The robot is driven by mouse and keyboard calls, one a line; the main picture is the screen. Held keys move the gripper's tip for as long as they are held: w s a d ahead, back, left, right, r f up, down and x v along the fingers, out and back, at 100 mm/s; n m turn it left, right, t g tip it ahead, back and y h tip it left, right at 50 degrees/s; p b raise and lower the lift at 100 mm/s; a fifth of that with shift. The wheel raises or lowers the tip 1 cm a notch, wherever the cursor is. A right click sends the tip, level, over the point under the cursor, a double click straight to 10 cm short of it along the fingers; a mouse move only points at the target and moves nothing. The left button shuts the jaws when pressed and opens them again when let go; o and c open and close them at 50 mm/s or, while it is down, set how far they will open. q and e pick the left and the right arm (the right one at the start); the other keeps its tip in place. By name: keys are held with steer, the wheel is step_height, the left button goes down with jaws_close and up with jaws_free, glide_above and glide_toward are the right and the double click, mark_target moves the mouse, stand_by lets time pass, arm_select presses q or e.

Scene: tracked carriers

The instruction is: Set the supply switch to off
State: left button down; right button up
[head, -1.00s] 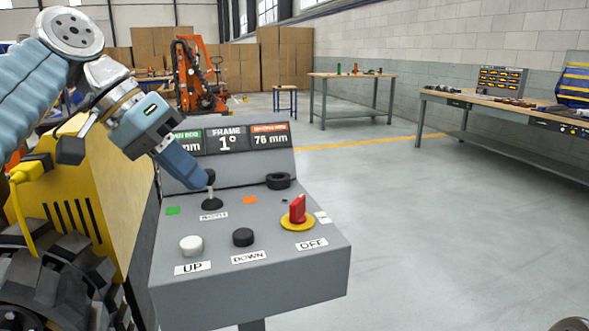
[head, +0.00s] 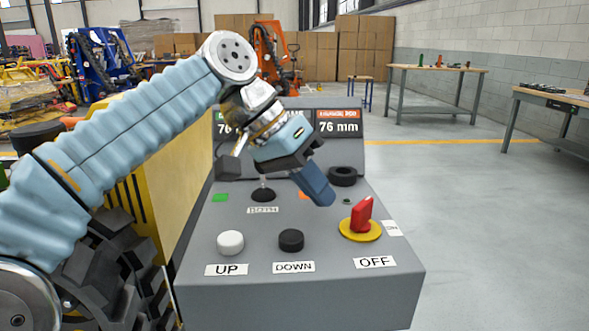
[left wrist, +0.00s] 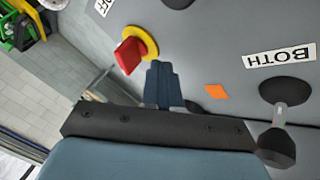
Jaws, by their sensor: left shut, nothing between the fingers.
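The red supply switch (head: 361,215) stands on a round yellow base at the right of the grey sloped console (head: 300,296). An OFF label (head: 374,262) lies in front of it, and a small white label (head: 392,228), too small to read, sits to its right. I cannot tell exactly which label the handle points to. My left gripper (head: 322,198) is shut and empty, just left of the switch above the panel. In the left wrist view its fingertips (left wrist: 160,72) are close beside the yellow base and the red handle (left wrist: 130,54). My right gripper is not in view.
A white UP button (head: 230,242), a black DOWN button (head: 291,240) and a black joystick (head: 262,194) share the panel. A black ring-like knob (head: 342,176) is behind the switch.

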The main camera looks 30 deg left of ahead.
mark_target(362, 214)
arm_select(q)
steer(key=shift+s+d+r, duration=0.1)
steer(key=shift+s+d, duration=0.1)
steer(key=shift+d, duration=0.6)
steer(key=shift+s+d+r, duration=0.1)
steer(key=shift+s+d, duration=0.1)
steer(key=shift+d, duration=0.55)
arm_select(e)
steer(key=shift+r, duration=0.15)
arm_select(q)
steer(key=shift+d, duration=0.15)
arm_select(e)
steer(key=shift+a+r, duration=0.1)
